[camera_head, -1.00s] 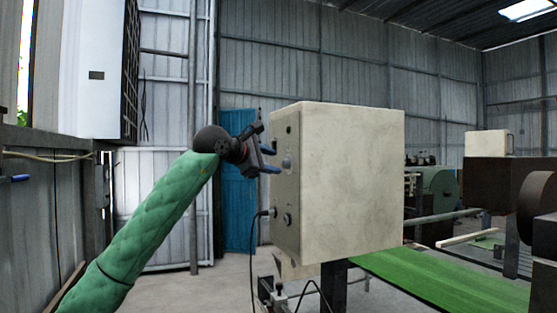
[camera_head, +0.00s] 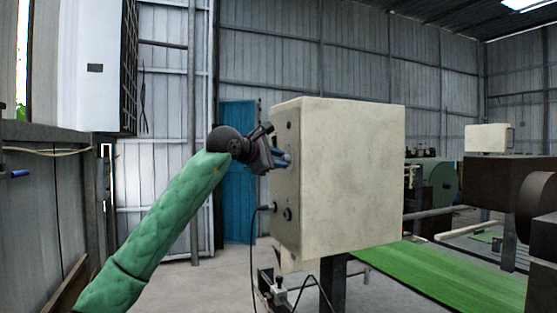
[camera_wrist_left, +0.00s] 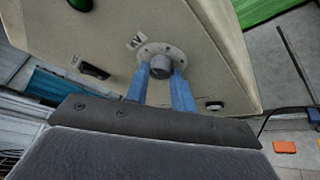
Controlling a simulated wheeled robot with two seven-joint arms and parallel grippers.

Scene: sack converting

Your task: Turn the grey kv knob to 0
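The grey kv knob (camera_wrist_left: 161,66) sits on a round dial plate on the panel of a cream box (camera_head: 345,180), beside a KV label (camera_wrist_left: 135,41). In the left wrist view the two blue fingers of my left gripper (camera_wrist_left: 160,78) are apart, one on each side of the knob, with small gaps seeming to show. In the head view my left gripper (camera_head: 284,158) is at the box's left face and hides the knob. The dial's pointer and numbers are not readable. My right gripper is in neither view.
A black cable (camera_head: 253,235) hangs from the panel's lower part. A green belt (camera_head: 440,275) runs right of the box.

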